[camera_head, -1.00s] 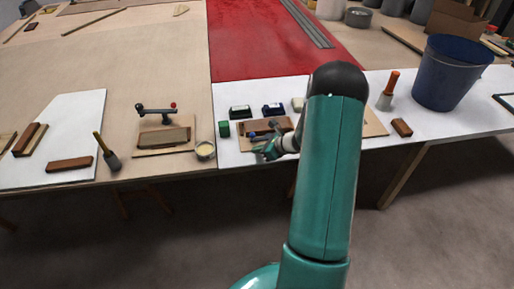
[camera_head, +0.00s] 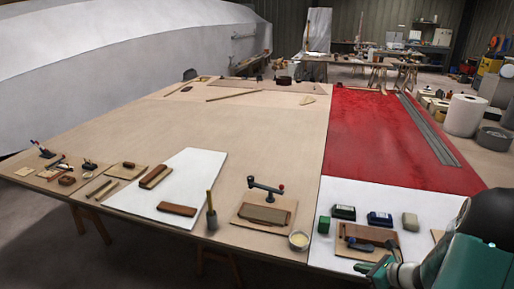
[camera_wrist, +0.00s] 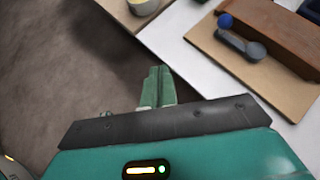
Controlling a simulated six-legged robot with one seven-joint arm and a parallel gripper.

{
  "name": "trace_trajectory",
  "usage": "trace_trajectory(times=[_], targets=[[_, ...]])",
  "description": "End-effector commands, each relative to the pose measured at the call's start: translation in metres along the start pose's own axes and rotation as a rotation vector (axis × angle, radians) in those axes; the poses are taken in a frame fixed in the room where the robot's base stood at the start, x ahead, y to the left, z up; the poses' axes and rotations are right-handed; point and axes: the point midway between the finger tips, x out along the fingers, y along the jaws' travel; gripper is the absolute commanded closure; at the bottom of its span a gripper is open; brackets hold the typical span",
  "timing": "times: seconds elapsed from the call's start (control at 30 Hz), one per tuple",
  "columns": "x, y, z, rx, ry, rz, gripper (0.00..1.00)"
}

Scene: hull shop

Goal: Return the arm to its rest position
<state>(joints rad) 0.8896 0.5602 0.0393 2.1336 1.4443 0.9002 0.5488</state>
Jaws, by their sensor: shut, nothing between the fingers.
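My arm enters at the lower right of the head view, and its green gripper (camera_head: 378,268) is at the bottom edge, close to the front of the white table section. In the wrist view the two green fingers of my gripper (camera_wrist: 157,84) are together with nothing between them. They are over the floor, just off the table's front edge. A wooden board (camera_wrist: 262,62) with a brown block (camera_wrist: 285,38) and a blue-ended grey tool (camera_wrist: 240,38) lies to their right. That board (camera_head: 352,234) also shows in the head view, just behind my gripper.
A green cube (camera_head: 323,225), dark boxes (camera_head: 344,212) and a cup (camera_head: 299,240) stand near the table's front. A black-handled clamp (camera_head: 266,188) rises from a board at left. The red sheet (camera_head: 385,140) is largely clear. A white hull (camera_head: 130,50) stands behind.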

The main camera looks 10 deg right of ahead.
Motion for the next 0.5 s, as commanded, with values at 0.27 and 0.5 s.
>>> trace_trajectory(times=[0.27,0.5], targets=[[-0.008,0.069,0.082,-0.461,0.064,0.174,1.0],[-0.033,0.153,0.141,-1.009,0.138,0.359,1.0]])
